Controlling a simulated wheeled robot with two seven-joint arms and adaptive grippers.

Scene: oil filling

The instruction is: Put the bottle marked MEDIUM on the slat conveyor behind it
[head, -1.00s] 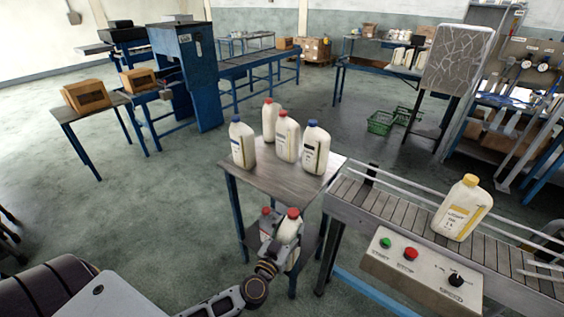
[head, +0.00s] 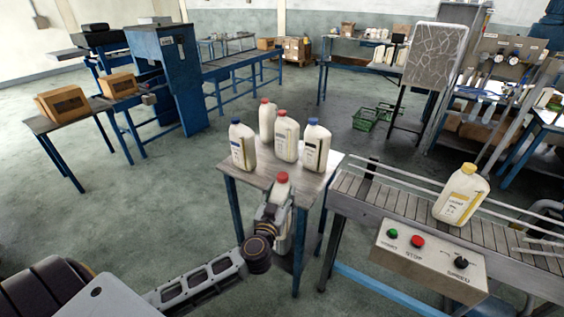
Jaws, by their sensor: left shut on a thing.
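My left gripper (head: 271,213) is shut on a white bottle with a red cap (head: 281,190), at the front edge of a small wood-topped table (head: 250,180). The gripper and wrist hide much of this bottle, and its label cannot be read. The slat conveyor (head: 398,220) runs from beside the table to the right. A yellow-capped bottle (head: 461,196) stands upright on it, with bare slats to its left. My right gripper is not in view.
Several bottles stand on the table: blue-capped ones (head: 243,148) (head: 315,147) and red-capped ones (head: 267,121) (head: 287,138). Rails (head: 410,182) edge the conveyor. A control box (head: 430,262) with green and red buttons is on its near side.

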